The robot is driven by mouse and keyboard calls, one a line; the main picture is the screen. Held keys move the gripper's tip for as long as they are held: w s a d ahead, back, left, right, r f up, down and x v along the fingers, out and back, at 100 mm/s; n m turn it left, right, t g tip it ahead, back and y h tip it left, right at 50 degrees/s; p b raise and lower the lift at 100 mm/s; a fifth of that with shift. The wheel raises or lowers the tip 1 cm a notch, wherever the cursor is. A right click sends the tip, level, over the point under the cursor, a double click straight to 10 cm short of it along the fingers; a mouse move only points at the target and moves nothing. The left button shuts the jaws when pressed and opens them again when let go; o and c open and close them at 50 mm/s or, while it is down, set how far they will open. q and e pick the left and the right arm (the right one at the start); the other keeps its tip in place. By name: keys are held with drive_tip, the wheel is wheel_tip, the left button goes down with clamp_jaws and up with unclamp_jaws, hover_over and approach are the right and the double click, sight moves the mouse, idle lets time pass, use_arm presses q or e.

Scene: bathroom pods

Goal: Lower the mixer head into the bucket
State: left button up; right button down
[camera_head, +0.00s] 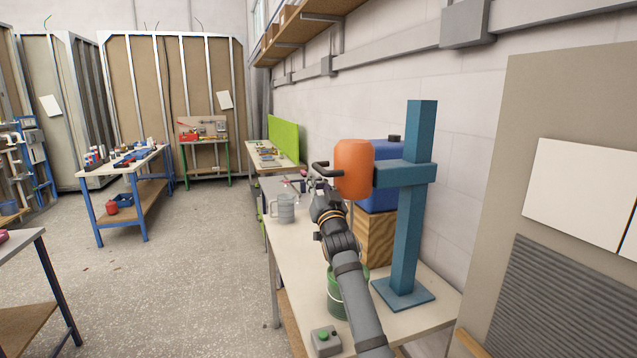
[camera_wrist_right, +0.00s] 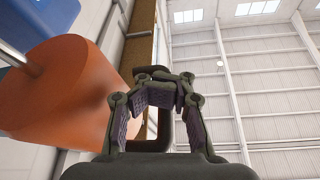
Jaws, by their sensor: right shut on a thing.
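The orange mixer head (camera_head: 354,168) sits on the blue stand (camera_head: 408,230), high above the bench. A dark handle (camera_head: 326,167) sticks out from its left side. My right gripper (camera_head: 318,184) is shut on this handle. In the right wrist view, the gripper's fingers (camera_wrist_right: 162,88) close around the dark handle, beside the large orange mixer head (camera_wrist_right: 60,95). The green bucket (camera_head: 335,304) stands on the bench below the head, partly hidden behind my right arm. The mixer's lower end is mostly hidden by my arm. My left gripper is not in view.
A grey control box with a green button (camera_head: 325,341) sits at the bench's near edge. A grey jug (camera_head: 285,208) stands farther back on the bench. A blue container (camera_head: 387,152) on a wooden block (camera_head: 379,236) is behind the mixer.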

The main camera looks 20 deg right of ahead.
drive_tip(key=c, duration=1.3)
unclamp_jaws()
drive_tip(key=v, duration=1.2)
